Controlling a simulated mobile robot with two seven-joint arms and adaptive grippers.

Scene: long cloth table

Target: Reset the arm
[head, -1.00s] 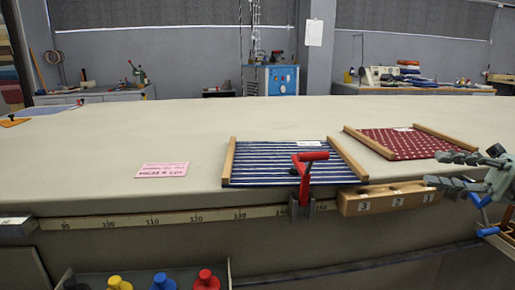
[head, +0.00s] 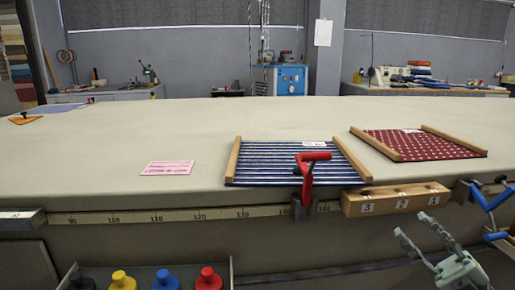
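My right gripper (head: 422,244) is at the lower right of the head view, below the table edge and in front of the table's front side. Its two grey fingers are spread apart, and nothing shows between them. It is clear of the wooden block numbered 3, 2, 1 (head: 385,204) on the table's front edge. My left gripper is out of the picture.
On the cloth table (head: 95,165) lie a blue striped cloth (head: 285,165) and a red patterned cloth (head: 425,144), each between wooden bars. A red-handled tool (head: 308,180) stands upright at the front edge. Several coloured knobs (head: 165,280) are at the bottom left. The table's left half is mostly clear.

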